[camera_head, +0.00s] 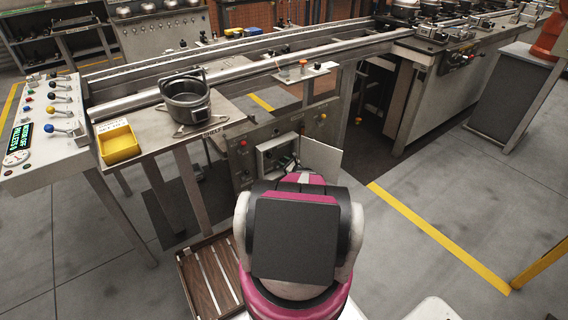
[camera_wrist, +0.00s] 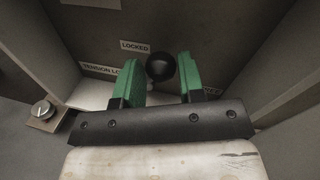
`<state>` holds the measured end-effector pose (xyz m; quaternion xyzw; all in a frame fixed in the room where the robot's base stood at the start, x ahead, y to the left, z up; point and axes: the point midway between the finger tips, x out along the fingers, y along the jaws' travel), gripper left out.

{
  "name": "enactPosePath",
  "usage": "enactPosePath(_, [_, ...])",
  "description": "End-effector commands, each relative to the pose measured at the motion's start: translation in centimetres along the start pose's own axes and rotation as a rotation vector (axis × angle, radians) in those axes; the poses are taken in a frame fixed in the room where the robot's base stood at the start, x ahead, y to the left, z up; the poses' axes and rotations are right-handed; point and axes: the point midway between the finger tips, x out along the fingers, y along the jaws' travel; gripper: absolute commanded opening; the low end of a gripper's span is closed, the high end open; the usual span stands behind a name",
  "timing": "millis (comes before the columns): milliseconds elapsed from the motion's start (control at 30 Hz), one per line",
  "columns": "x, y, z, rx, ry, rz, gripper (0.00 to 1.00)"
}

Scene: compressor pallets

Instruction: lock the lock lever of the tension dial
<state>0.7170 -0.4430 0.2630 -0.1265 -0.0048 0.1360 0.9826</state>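The tension dial's lock lever shows in the wrist view as a round black knob (camera_wrist: 160,67). Most of its shaft is hidden. My gripper (camera_wrist: 161,66) has green fingers standing apart, one on each side of the knob. The knob sits between the fingertips with hardly any gap, and I cannot tell whether the fingers press on it. A label reading LOCKED (camera_wrist: 134,46) is on the panel just behind, to the knob's upper left. A TENSION LO... label (camera_wrist: 102,70) is partly covered by the left finger. In the head view, my arm hides the gripper and lever.
In the wrist view, a small round knob on a bracket (camera_wrist: 42,110) is at the left, and recess walls stand close on both sides. In the head view, the open panel door (camera_head: 321,158) is right of the recess. A black pot (camera_head: 186,101) and yellow tray (camera_head: 118,144) stand on the shelf.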

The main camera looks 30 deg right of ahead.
Motion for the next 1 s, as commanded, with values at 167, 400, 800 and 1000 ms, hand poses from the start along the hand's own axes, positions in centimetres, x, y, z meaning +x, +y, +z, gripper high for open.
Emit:
enactPosePath(167, [0.0, 0.0, 0.0, 0.001, -0.001, 0.000, 0.56])
enactPosePath(400, [-0.4, 0.0, 0.1, 0.002, -0.001, -0.001, 0.56])
enactPosePath(800, [-7.0, 0.1, 0.1, 0.002, 0.000, -0.002, 0.56])
enactPosePath(1000, [-9.8, 0.1, 0.1, 0.001, 0.000, -0.001, 0.56])
